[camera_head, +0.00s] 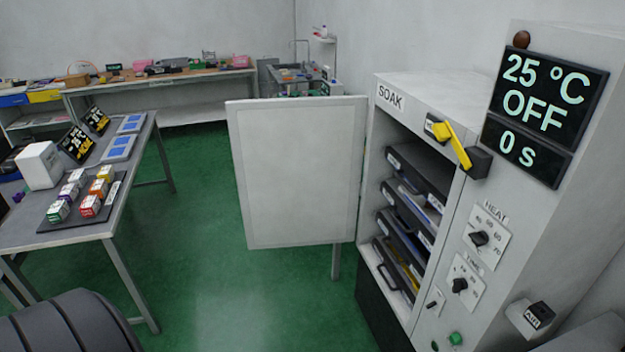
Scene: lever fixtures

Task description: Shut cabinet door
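The cabinet door (297,172) is a pale grey panel standing wide open, swung out to the left of the cabinet. The cabinet (462,104) is light grey with a "SOAK" label, and its opening shows several dark trays on shelves (410,215). A yellow lever (457,146) sits at the upper front edge of the cabinet, angled down to the right, with a dark block at its end. Neither of my grippers shows in the head view.
A side table (65,224) at left holds small boxes, displays and a white box. A long bench (165,83) lines the back wall. The cabinet's control side has a display (541,100) and knobs (479,239). Green floor lies clear between table and door.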

